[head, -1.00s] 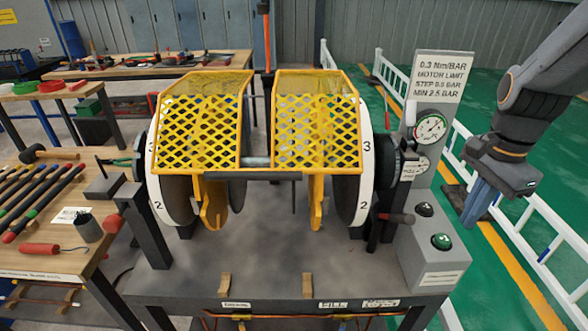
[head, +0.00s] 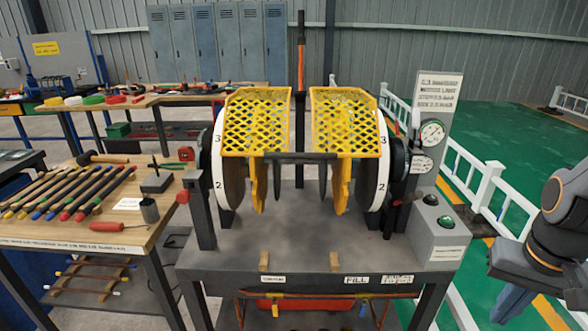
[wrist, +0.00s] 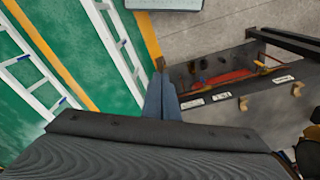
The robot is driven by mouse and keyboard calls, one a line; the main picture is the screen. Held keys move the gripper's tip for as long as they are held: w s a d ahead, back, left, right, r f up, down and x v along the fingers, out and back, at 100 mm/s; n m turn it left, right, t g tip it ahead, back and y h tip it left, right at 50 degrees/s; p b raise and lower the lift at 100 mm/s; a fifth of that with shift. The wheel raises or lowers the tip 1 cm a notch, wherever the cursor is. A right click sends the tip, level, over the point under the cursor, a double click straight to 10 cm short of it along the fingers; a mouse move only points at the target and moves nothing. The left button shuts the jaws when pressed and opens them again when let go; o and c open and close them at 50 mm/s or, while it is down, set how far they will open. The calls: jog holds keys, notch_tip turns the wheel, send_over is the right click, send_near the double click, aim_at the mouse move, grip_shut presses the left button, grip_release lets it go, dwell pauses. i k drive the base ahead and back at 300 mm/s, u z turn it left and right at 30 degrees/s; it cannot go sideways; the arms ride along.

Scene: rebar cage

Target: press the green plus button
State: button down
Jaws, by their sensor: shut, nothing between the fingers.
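The green button (head: 446,222) sits on the grey control box (head: 440,240) at the right end of the machine bench; its plus mark is too small to make out. A black button (head: 431,200) is just behind it on the same box. My gripper (head: 512,302) hangs at the lower right of the head view, to the right of the box and apart from it, partly cut off by the frame edge. In the wrist view its blue fingers (wrist: 163,98) are together and empty, over the floor beside the bench edge. The green button cannot be made out in the wrist view.
Two yellow mesh guards (head: 347,122) cover numbered discs on the bench. A gauge panel (head: 433,120) stands behind the control box. A white railing (head: 490,190) runs along the green floor at right. A tool table (head: 130,215) is at left.

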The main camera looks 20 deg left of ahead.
aim_at(447, 220)
jog(key=z, duration=0.8)
jog(key=i, duration=0.55)
jog(key=u, duration=1.7)
jog(key=i, duration=0.5)
jog(key=z, duration=0.3)
